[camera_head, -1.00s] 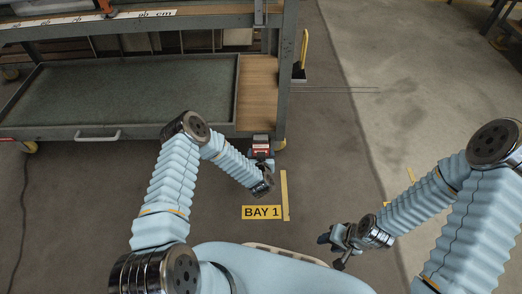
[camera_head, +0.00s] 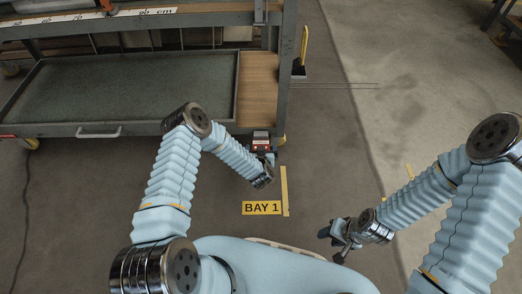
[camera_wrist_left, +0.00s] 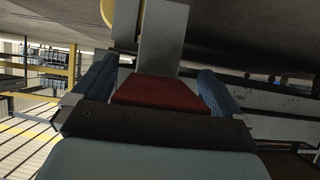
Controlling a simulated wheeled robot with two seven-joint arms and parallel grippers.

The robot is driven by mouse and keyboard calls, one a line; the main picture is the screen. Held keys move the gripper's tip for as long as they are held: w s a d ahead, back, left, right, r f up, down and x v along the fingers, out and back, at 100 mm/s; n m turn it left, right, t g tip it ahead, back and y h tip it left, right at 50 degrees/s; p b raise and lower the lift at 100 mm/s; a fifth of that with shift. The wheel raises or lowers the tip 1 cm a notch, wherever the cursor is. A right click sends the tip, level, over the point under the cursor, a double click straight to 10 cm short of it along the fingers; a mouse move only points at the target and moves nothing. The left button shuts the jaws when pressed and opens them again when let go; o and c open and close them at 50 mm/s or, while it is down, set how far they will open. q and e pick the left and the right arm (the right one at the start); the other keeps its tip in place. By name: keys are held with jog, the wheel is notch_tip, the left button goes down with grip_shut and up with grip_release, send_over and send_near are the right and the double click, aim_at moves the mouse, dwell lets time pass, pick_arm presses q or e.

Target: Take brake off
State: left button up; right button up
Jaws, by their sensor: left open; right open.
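The red brake pedal (camera_head: 261,147) is low at the near right corner of the trolley (camera_head: 262,90). In the left wrist view the pedal (camera_wrist_left: 155,91) is a flat red piece joined to a grey metal part, with part of a yellow wheel above. My left gripper (camera_head: 264,157) is at the pedal, partly hidden by its own wrist in the head view. Its open blue fingers (camera_wrist_left: 155,90) stand on either side of the pedal, apart from it as far as I can see. My right gripper (camera_head: 337,239) is open and empty above the floor at right.
A yellow BAY 1 floor label (camera_head: 262,208) and stripe (camera_head: 284,190) lie in front of the trolley. A white handle (camera_head: 98,132) is on the lower shelf's front edge. A yellow upright piece (camera_head: 303,45) stands beyond the corner.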

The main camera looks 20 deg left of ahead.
pick_arm(q)
jog(key=p+v, duration=0.2)
jog(key=v, duration=1.1)
jog(key=shift+s+r, duration=0.25)
jog(key=shift+s, duration=0.05)
jog(key=shift+d, duration=0.1)
